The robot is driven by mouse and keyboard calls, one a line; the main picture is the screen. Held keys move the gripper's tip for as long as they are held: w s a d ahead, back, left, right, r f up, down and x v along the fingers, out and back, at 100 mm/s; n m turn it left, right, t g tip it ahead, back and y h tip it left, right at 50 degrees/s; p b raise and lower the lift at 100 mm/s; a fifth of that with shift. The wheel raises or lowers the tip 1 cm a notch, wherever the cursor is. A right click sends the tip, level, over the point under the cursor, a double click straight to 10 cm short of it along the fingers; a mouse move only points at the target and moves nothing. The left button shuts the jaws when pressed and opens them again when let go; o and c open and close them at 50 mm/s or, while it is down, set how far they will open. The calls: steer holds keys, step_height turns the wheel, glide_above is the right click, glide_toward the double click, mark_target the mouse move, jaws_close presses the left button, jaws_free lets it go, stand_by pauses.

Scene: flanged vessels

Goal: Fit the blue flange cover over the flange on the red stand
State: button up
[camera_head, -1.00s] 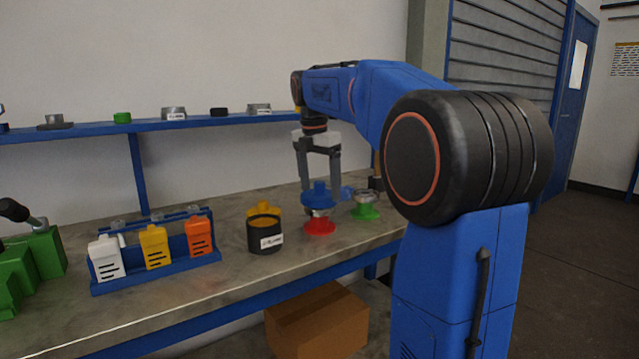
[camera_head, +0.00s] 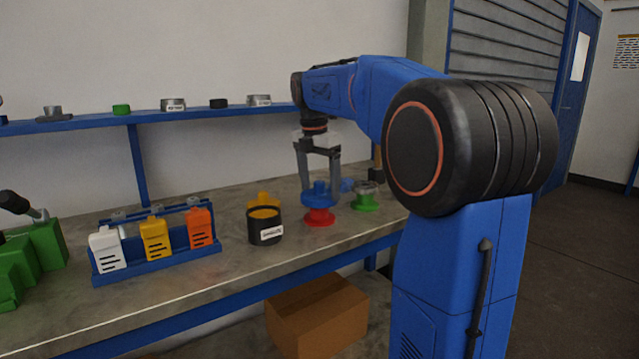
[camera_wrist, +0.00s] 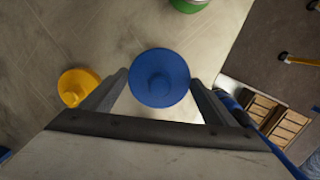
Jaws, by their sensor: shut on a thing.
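The blue flange cover (camera_head: 318,196) is a round disc with a raised hub. It sits directly above the red stand (camera_head: 319,216), hiding the flange. My gripper (camera_head: 319,184) points down and is shut on the cover, one finger at each side. In the wrist view the cover (camera_wrist: 159,78) lies between my two fingers (camera_wrist: 158,92) and hides the red stand below it. I cannot tell whether the cover is fully seated.
A green stand with a metal flange (camera_head: 365,196) is close on the right. A black container (camera_head: 265,229) is on the left, with a yellow cover (camera_head: 264,204) at it. A blue rack (camera_head: 160,262) holds white, yellow and orange pieces. The bench front is clear.

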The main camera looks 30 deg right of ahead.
steer(key=o, duration=1)
steer(key=shift+o, duration=0.2)
step_height(320, 180, up, 17)
steer(key=a, duration=0.2)
steer(key=shift+s, duration=0.3)
steer(key=s+a+f+m+t, duration=0.1)
steer(key=s+a+f+m, duration=0.3)
steer(key=s+f+m, duration=0.3)
steer(key=s+a+f+m+t+y, duration=0.1)
steer(key=s+a+f+m, duration=0.4)
steer(key=s+f, duration=0.7)
steer(key=s+a+f+m+t, duration=0.2)
steer(key=s+f+m, duration=0.6)
steer(key=f, duration=1)
steer(key=s+a, duration=0.2)
steer(key=shift+s+a+f+m, duration=0.3)
steer(key=shift+a+m, duration=0.1)
